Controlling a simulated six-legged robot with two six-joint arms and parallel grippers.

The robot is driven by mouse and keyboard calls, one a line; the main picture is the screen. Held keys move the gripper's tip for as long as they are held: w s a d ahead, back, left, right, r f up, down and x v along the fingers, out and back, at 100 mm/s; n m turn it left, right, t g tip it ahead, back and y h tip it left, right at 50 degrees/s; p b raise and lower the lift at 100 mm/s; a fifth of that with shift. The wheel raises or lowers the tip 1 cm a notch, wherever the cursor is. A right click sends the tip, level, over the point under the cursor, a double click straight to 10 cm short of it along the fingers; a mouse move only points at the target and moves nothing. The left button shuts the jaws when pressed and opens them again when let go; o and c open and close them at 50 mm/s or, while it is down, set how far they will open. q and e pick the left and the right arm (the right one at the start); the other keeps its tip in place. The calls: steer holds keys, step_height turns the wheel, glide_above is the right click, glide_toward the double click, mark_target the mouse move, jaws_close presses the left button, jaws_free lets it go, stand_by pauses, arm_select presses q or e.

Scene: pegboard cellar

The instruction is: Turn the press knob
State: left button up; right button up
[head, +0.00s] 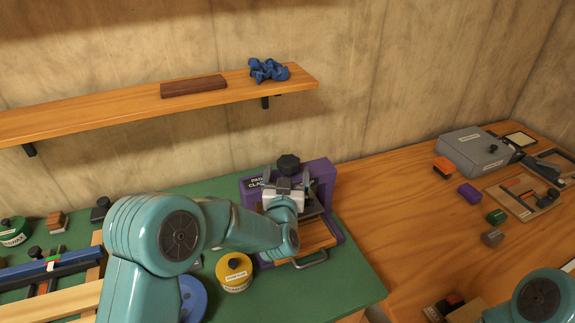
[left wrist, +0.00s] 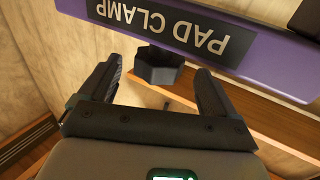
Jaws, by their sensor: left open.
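The press is a purple frame (head: 325,172) labelled "PAD CLAMP" on the green bench top, with a wooden bed and a metal handle at its front. Its black lobed knob (head: 288,164) sits on top. My left gripper (head: 287,179) is open just in front of the knob. In the left wrist view the knob (left wrist: 158,66) lies between the open fingertips, with a visible gap on each side, below the purple bar (left wrist: 270,62). No contact shows. My left arm hides part of the press. My right gripper is out of view.
A wall shelf (head: 110,112) holds a dark wood block (head: 194,86) and a blue cloth (head: 268,70). A yellow tin (head: 234,272) and a blue disc (head: 193,300) stand near my left arm. A grey box (head: 474,150) and small blocks are on the right bench.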

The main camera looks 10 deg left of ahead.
mark_target(280, 170)
arm_select(q)
steer(key=shift+w+a, duration=0.15)
steer(key=shift+w, duration=0.8)
steer(key=shift+c, duration=0.4)
steer(key=c, duration=1)
steer(key=m+h+b, duration=0.1)
steer(key=h+b, duration=0.1)
steer(key=b, duration=0.1)
steer(key=m+h+b, duration=0.2)
steer(key=b, duration=0.1)
steer(key=a+m+h+b, duration=0.1)
steer(key=h+b, duration=0.2)
steer(key=b, duration=0.1)
steer(key=shift+w+a+f, duration=0.1)
steer(key=shift+f, duration=0.25)
steer(key=shift+r+m+g+h, duration=0.15)
steer(key=shift+m+g+h, duration=0.15)
steer(key=shift+m+h, duration=0.15)
steer(key=shift+a+r+m+h, duration=0.1)
steer(key=shift+r+m+h, duration=0.05)
steer(key=shift+m+h, duration=0.25)
steer(key=shift+w+a+r+m+g+h+p, duration=0.1)
steer(key=shift+r+m+g+h+p, duration=0.1)
steer(key=shift+m+g+h+p, duration=0.7)
steer(key=shift+m+h+p, duration=0.15)
steer(key=shift+h+p, duration=0.45)
steer(key=shift+f+h, duration=0.1)
steer(key=shift+h, duration=0.15)
